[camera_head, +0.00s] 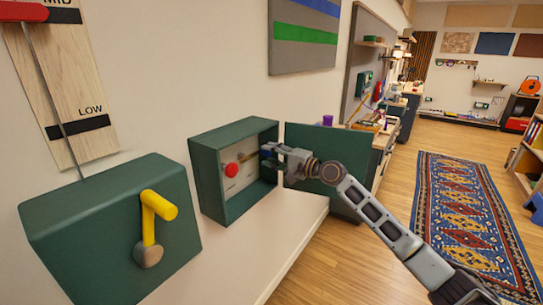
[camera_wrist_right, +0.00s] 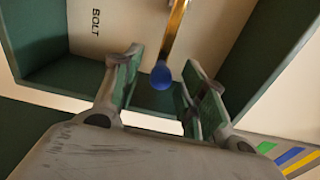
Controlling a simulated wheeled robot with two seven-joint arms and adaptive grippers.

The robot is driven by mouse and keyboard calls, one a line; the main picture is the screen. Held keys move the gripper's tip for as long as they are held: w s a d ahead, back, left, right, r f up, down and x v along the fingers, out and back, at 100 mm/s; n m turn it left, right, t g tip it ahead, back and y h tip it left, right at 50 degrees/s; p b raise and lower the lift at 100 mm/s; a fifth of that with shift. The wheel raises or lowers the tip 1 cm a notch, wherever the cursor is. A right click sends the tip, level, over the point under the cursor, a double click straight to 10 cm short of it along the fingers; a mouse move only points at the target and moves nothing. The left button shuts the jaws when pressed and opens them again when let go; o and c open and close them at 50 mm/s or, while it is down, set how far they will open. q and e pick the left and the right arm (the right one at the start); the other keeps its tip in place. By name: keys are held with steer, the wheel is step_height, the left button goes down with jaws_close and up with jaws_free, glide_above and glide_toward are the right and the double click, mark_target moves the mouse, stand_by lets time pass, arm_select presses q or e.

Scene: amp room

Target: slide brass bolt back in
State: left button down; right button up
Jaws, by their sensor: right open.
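The brass bolt (camera_wrist_right: 174,35) shows in the right wrist view as a thin brass rod ending in a round blue knob (camera_wrist_right: 161,77). It lies in front of a pale panel marked BOLT (camera_wrist_right: 95,22) inside an open green box (camera_head: 207,178). My right gripper (camera_wrist_right: 162,66) is open, with one finger on each side of the blue knob and visible gaps between. In the head view my right gripper (camera_head: 272,155) reaches into the box from the right and hides most of the bolt. My left gripper is not in view.
A red knob (camera_head: 231,170) sits on the panel left of my right gripper. The box's green door (camera_head: 318,138) stands open behind my right arm. A green box with a yellow crank (camera_head: 150,215) is at left. A white ledge (camera_head: 277,228) runs below.

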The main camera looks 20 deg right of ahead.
jaws_close()
stand_by(0.3)
